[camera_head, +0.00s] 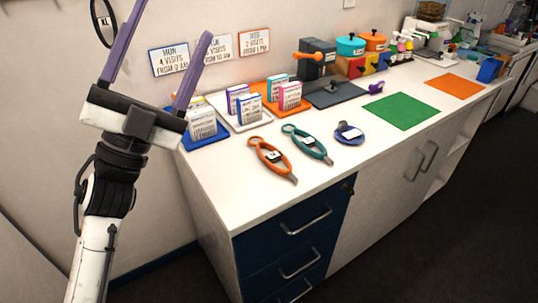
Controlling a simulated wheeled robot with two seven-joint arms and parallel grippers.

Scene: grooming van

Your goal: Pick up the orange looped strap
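The orange looped strap (266,153) lies flat on the white counter near its front left edge. It has a long loop, a small pale tag and a short tail pointing toward the front edge. My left gripper (172,18) is raised at the left with its purple fingers spread wide, pointing up, and nothing between them. In the picture it is up and to the left of the strap, well apart from it. My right gripper does not show.
A teal looped strap (309,145) lies just right of the orange one, and a blue coiled strap (348,133) beyond it. Small boxes on trays (248,109) stand behind. A green mat (402,110) lies to the right. A black loop (104,24) hangs at upper left.

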